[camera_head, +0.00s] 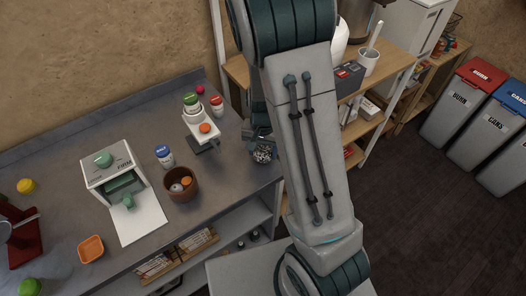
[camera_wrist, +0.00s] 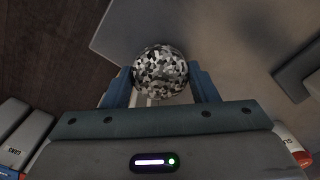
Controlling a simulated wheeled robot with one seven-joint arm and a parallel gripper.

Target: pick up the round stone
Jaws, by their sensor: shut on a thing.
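The round stone (camera_wrist: 161,72) is a ball speckled in black, grey and white. In the wrist view it sits between the two blue fingers of my gripper (camera_wrist: 162,88), which are shut on it. In the head view the stone (camera_head: 263,153) shows at the right end of the grey counter, just left of my arm. My gripper (camera_head: 258,134) is partly hidden there by my arm. I cannot tell whether the stone touches the counter.
A wooden shelf (camera_head: 375,60) stands behind my arm. Bins (camera_head: 462,100) stand at the far right beyond open dark floor.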

